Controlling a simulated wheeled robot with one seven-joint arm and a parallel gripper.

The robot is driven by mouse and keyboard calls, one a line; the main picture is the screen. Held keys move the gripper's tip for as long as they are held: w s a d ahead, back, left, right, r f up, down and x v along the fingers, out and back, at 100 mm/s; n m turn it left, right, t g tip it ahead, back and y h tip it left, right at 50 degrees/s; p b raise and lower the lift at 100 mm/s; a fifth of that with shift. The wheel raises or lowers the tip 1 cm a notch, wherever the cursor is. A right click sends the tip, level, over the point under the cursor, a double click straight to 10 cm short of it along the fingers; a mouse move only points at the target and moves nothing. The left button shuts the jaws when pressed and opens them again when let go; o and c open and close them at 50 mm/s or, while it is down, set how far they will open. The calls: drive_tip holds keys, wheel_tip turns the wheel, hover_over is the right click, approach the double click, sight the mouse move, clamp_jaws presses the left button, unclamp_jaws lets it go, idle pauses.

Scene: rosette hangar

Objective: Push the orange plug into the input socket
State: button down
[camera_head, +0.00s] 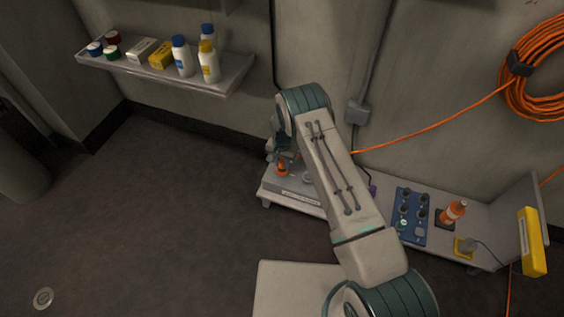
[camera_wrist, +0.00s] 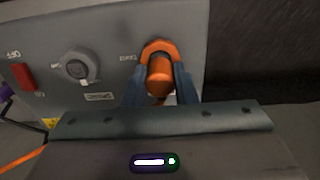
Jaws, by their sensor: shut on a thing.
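The orange plug (camera_wrist: 159,76) is between the two blue-grey fingers of my gripper (camera_wrist: 160,88), which is shut on it. The plug lines up with the orange-rimmed input socket (camera_wrist: 158,45) on a grey panel (camera_wrist: 115,28). The plug covers the socket's opening, so I cannot tell how deep it sits. In the head view, the orange plug (camera_head: 282,169) shows as a small upright orange shape on the bench's left end, under my wrist. My gripper's fingers are mostly hidden there by my arm.
The panel also bears a round knob (camera_wrist: 80,67) and a red switch (camera_wrist: 23,76). An orange cable (camera_head: 430,128) runs along the wall.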

drive_tip(key=shift+f+b, duration=0.35)
drive_tip(key=shift+b, duration=0.3)
idle(0.8)
drive_tip(key=c, duration=1.1)
unclamp_jaws()
wheel_tip(320, 180, up, 14)
drive_tip(key=p, duration=0.3)
drive_tip(key=shift+p, duration=0.35)
drive_tip(key=shift+f, duration=0.1)
